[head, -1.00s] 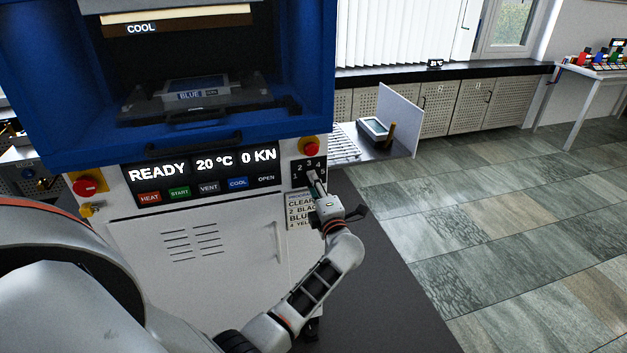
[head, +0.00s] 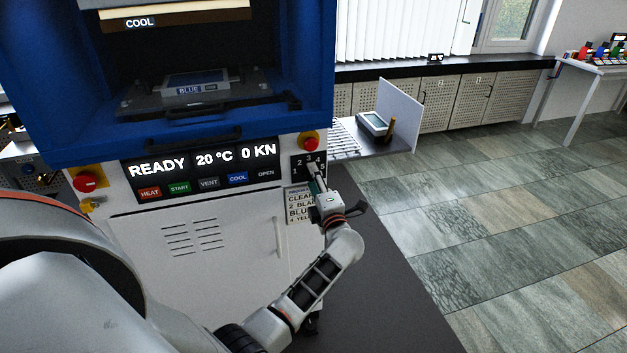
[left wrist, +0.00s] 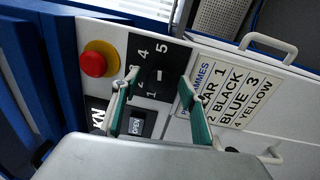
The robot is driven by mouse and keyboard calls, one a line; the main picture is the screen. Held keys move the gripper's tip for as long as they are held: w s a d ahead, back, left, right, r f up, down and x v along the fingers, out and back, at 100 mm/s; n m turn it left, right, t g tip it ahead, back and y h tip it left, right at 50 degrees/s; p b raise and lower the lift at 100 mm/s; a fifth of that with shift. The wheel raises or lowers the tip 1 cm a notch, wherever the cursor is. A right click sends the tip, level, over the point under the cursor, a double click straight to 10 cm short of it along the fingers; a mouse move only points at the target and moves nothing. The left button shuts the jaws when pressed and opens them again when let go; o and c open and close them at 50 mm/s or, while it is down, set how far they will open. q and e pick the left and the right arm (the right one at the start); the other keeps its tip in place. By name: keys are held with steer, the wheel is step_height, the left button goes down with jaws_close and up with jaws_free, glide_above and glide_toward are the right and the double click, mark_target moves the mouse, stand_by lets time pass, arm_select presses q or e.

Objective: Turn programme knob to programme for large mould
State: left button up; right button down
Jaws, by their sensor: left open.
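The programme knob (left wrist: 159,76) is dark with a small white mark and sits on a black panel (head: 297,160) with numbers 1 to 5, on the press's front right. I cannot tell which number the mark points to. My left gripper (head: 314,180) is in front of this panel and hides part of it. In the left wrist view its two green-padded fingers (left wrist: 160,88) are apart, one on each side of the knob, with nothing gripped. A programme label (left wrist: 229,93) beside the knob lists CLEAR 1, BLACK 2, BLUE 3 and YELLOW 4. My right gripper is not in view.
A red emergency button (head: 309,143) is just above the knob panel. The display (head: 202,163) reads READY, 20 °C, 0 KN. A mould labelled BLUE (head: 196,84) lies inside the blue press chamber. A side shelf (head: 395,149) stands at the right; the floor beyond is clear.

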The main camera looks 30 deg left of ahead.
arm_select(q)
steer(key=v, duration=1.1)
steer(key=shift+s+d, duration=0.3)
steer(key=shift+d, duration=0.05)
